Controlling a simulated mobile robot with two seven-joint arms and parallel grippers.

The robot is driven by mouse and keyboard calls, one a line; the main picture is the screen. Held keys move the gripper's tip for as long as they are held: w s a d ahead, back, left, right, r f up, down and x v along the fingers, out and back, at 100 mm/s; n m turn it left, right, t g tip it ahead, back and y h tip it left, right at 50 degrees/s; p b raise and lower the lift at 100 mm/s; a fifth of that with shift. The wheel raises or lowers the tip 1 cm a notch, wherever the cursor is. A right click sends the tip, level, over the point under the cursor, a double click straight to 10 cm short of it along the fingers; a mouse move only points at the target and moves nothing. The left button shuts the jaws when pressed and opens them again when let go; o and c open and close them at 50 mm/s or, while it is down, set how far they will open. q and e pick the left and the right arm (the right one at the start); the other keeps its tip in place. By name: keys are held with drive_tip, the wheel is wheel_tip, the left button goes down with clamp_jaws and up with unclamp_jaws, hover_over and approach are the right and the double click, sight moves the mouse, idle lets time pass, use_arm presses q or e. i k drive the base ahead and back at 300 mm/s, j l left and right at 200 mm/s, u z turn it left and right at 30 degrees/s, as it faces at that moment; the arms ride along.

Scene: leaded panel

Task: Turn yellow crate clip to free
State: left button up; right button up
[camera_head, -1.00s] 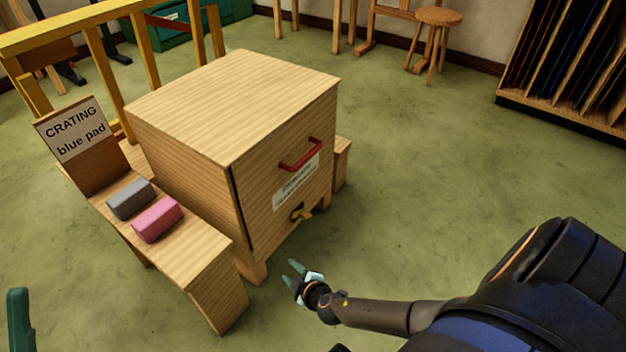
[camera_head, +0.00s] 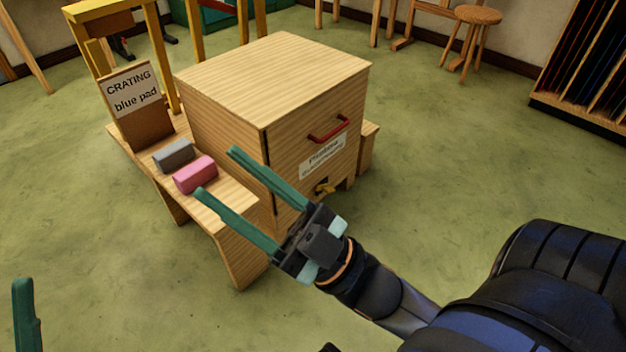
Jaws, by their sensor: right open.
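A low wooden bench (camera_head: 238,243) beside the crate holds a grey block (camera_head: 174,155), a pink block (camera_head: 196,174) and a "CRATING blue pad" sign (camera_head: 132,90). A stool (camera_head: 478,16) and a rack (camera_head: 590,75) stand farther back. Green floor right of the crate is clear.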

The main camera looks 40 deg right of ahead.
sight(327, 189)
drive_tip(key=l+u, duration=0.7)
drive_tip(key=u, duration=0.15)
drive_tip(key=k+l+u, duration=0.15)
drive_tip(key=l, duration=0.15)
drive_tip(key=l+u, duration=0.1)
drive_tip(key=l, duration=0.2)
drive_tip(key=k+l+u, duration=0.15)
drive_tip(key=k+l, duration=0.15)
drive_tip(key=l, duration=0.2)
drive_tip(key=k+l+u, duration=0.1)
drive_tip(key=l, duration=0.2)
drive_tip(key=k+l, duration=0.15)
drive_tip(key=l, duration=0.55)
drive_tip(key=k+l, duration=0.1)
drive_tip(key=l, duration=0.25)
drive_tip(key=i, duration=0.1)
